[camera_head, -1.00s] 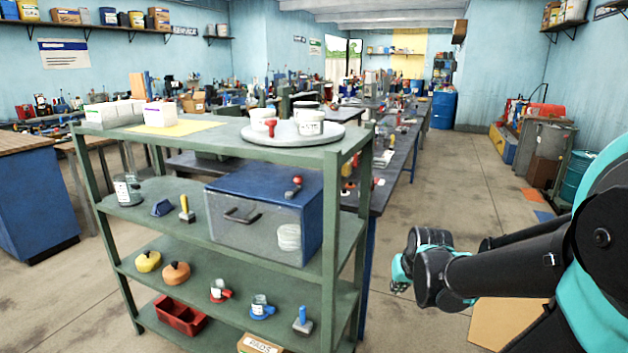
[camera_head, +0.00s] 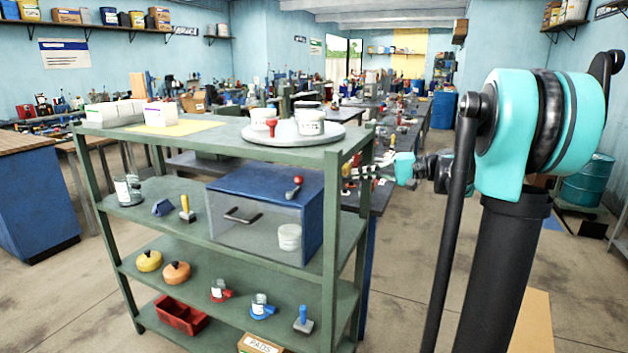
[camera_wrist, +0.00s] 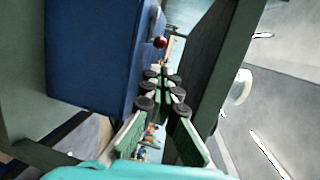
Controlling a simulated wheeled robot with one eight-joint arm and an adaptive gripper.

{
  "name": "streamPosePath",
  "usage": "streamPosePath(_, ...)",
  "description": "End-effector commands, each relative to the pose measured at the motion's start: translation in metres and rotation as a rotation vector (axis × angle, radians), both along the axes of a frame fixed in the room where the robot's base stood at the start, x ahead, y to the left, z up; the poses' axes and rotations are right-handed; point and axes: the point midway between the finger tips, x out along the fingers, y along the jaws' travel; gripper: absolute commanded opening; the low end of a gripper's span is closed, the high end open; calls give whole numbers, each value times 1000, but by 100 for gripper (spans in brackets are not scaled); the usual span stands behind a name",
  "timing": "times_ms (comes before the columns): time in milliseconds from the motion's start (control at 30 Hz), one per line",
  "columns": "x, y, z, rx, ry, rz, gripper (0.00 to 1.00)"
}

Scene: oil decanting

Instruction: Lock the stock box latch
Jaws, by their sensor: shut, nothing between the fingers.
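The stock box (camera_head: 265,185) is blue with a clear front and a dark handle. It stands on the upper inner shelf of the green rack. Its latch (camera_head: 294,187) has a red knob and sits near the box's right end. In the wrist view the box (camera_wrist: 95,50) fills the left side and the latch's red knob (camera_wrist: 160,42) shows just beyond my fingers. My gripper (camera_wrist: 163,76) is shut and empty, pointing along the box's side toward the knob, apart from it. In the head view the fingers are hard to make out near the rack's right post.
The green rack (camera_head: 335,225) has a post close to my gripper's side; it also shows in the wrist view (camera_wrist: 205,70). A white container (camera_head: 289,237) shows behind the clear front. A long workbench (camera_head: 381,198) stands behind the rack. Floor at right is open.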

Motion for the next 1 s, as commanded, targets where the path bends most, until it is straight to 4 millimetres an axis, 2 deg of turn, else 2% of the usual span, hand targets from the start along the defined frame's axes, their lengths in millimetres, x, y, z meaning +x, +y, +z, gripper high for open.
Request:
streamPosePath(233, 0, 1, -1, -2, 0, 0, 0)
streamPosePath(367, 1, 9, -2, -2, 0, 1, 0)
streamPosePath(1000, 17, 118, -24, -3, 0, 1, 0)
